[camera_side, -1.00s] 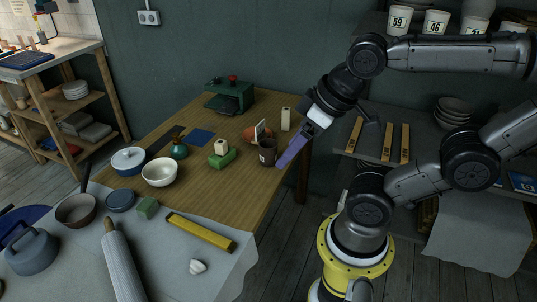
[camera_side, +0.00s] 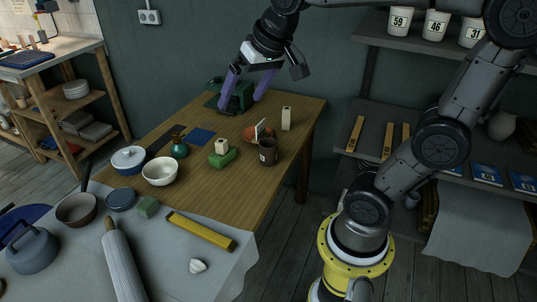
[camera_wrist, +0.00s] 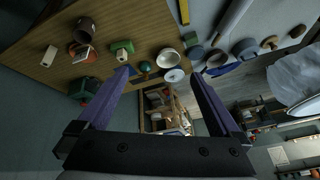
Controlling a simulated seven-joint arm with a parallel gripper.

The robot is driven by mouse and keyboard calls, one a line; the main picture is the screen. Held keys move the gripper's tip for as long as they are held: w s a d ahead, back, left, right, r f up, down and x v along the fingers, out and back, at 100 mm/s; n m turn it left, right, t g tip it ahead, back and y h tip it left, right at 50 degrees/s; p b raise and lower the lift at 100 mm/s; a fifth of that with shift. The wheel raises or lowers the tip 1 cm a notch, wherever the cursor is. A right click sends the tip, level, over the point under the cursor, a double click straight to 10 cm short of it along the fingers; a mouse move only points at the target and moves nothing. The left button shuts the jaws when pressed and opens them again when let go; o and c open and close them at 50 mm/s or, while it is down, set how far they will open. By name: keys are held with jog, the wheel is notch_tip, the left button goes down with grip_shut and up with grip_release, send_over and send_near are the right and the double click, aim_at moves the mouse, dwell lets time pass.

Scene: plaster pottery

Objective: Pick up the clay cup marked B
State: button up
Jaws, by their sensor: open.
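A dark brown clay cup (camera_side: 268,152) stands upright on the wooden table near its right edge in the side view. It carries a small pale mark, too small to read. It also shows at the upper left of the wrist view (camera_wrist: 86,29). My gripper (camera_side: 240,103) is open and empty, its two purple fingers spread apart and pointing down near the green machine at the back of the table. It is apart from the cup, behind and to its left. The open fingers also show in the wrist view (camera_wrist: 160,72), with the cup outside them to the left.
An orange bowl (camera_side: 252,134) holding a card stands close behind the cup. A pale block (camera_side: 286,118) and a green block (camera_side: 222,158) stand nearby. The green machine (camera_side: 214,87) is close to my fingers. White numbered cups (camera_side: 436,24) stand on the shelf.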

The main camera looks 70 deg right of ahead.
jog(key=w+d+f+m+g, duration=0.2)
jog(key=w+d+f+m, duration=0.2)
jog(key=w+d, duration=0.5)
jog(key=m+g, duration=0.4)
jog(key=m, duration=0.1)
send_over(268, 151)
jog(key=w+d, duration=0.1)
jog(key=d, duration=0.2)
notch_tip(268, 151, down, 21)
jog(key=shift+y, duration=0.4)
notch_tip(268, 151, down, 13)
jog(key=shift+f, duration=0.1)
jog(key=c, duration=1.4)
jog(key=shift+w, duration=0.1)
jog(key=shift+c, duration=0.3)
jog(key=shift+r, duration=0.2)
